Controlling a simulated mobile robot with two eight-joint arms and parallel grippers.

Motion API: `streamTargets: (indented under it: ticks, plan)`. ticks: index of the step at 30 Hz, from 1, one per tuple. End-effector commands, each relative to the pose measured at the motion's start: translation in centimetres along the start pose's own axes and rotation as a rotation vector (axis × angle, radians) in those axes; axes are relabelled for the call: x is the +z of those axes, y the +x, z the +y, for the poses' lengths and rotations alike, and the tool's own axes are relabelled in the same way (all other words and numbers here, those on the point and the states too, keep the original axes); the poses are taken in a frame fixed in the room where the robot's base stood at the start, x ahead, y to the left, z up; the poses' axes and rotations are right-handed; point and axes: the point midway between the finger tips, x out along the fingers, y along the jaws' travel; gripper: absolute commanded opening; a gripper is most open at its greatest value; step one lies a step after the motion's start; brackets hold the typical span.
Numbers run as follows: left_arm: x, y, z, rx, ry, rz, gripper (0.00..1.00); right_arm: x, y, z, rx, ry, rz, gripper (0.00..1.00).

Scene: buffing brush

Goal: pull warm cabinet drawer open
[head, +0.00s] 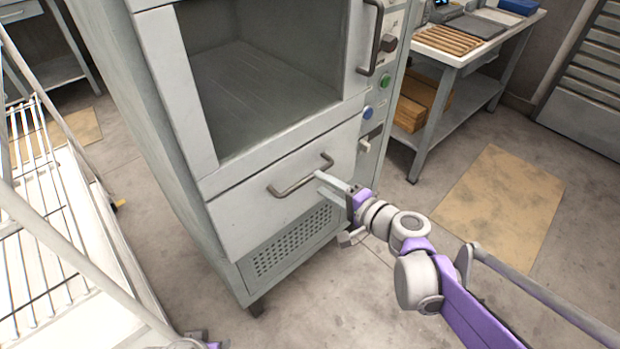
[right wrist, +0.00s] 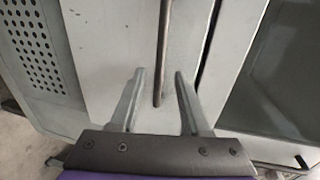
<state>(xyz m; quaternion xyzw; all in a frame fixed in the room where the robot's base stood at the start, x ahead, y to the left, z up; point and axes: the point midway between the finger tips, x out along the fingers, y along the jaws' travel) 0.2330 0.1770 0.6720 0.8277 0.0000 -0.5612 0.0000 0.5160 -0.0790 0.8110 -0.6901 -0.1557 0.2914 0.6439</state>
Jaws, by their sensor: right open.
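The warm cabinet (head: 215,180) stands upright in the middle of the head view. Its drawer (head: 245,218) is below the big dark opening and looks closed. A grey bar handle (head: 290,187) runs across the drawer front. My right gripper (head: 326,182) is at the handle's right end, open. In the right wrist view the handle (right wrist: 163,45) passes between the two parted fingers of the gripper (right wrist: 160,75), with a gap on each side. A small purple and grey piece of my left arm shows at the bottom edge; its jaws are hidden.
A wire rack (head: 45,225) stands close on the left. A work table (head: 480,60) with a slatted board and boxes below is at the back right. A tan mat (head: 500,205) lies on the floor. The floor before the drawer is mostly clear.

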Motion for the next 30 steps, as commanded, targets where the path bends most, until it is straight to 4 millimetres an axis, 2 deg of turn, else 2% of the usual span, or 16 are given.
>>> streamTargets:
  ticks: [3,9,20,21,23,28,30]
  plan:
    - [0.2,0.8,0.0,0.000,0.000,-0.002,0.50,0.1,2.4,0.1,0.000,0.000,-0.003,0.46]
    - [0.3,1.3,0.0,0.000,0.000,-0.003,0.50,0.1,4.7,0.1,0.000,0.000,-0.002,0.46]
    - [0.3,1.3,0.0,0.000,0.000,-0.003,0.50,0.0,5.4,0.0,0.001,-0.001,0.000,0.46]
    - [0.3,1.3,0.0,0.000,0.000,-0.003,0.50,0.0,5.3,0.0,0.001,-0.001,0.000,0.45]
    - [0.3,1.3,0.0,0.000,0.000,-0.003,0.50,0.0,5.3,0.0,0.001,-0.001,0.000,0.34]
    - [0.3,1.3,0.0,0.000,0.000,-0.003,0.50,0.0,5.3,0.0,0.001,-0.001,0.000,0.03]
    - [0.3,1.3,0.0,0.000,0.000,-0.003,0.50,0.0,5.3,0.0,0.001,-0.001,0.000,0.00]
